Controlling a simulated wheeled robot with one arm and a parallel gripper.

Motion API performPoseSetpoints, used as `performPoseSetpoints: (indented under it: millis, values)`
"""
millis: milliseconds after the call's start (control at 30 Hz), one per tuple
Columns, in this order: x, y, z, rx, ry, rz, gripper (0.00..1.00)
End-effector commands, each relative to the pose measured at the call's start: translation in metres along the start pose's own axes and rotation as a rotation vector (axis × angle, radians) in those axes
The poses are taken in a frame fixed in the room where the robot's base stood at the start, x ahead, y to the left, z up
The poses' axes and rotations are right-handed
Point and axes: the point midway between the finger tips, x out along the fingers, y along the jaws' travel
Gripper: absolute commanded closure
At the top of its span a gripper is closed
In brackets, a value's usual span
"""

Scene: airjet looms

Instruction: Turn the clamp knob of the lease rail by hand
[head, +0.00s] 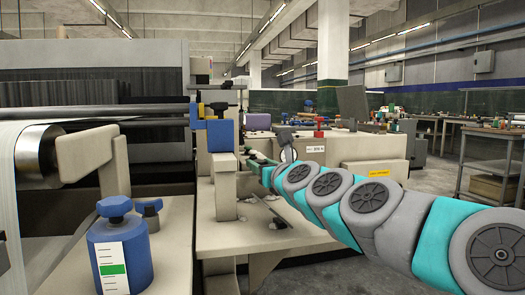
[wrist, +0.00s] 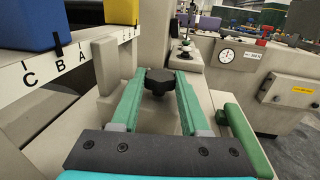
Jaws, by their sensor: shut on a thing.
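The clamp knob (wrist: 159,80) is black and lobed, and it sits between the green fingers of my gripper (wrist: 157,76) in the wrist view. The fingers are shut on it from both sides. In the head view my gripper (head: 258,160) reaches in from the right to the beige stand. The knob is too small to make out there.
A blue block (wrist: 28,22) and a yellow block (wrist: 88,10) sit on the rail. A green bar (wrist: 247,140) is close to the right of my gripper. A blue canister (head: 122,255) stands at the front left. A beige cabinet (head: 365,150) stands behind my arm.

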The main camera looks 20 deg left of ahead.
Motion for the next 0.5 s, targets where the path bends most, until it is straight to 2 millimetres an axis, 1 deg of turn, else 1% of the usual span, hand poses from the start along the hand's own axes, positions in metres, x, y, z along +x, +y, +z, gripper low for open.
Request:
performPoseSetpoints:
  millis: [33, 67, 233, 500]
  values:
    - [-0.001, 0.004, 0.011, -0.002, -0.002, -0.015, 1.00]
    - [-0.001, 0.003, 0.011, -0.002, -0.004, -0.028, 1.00]
    - [-0.002, 0.003, 0.007, -0.006, -0.001, -0.082, 1.00]
    - [-0.002, 0.002, 0.001, -0.007, 0.004, -0.099, 1.00]
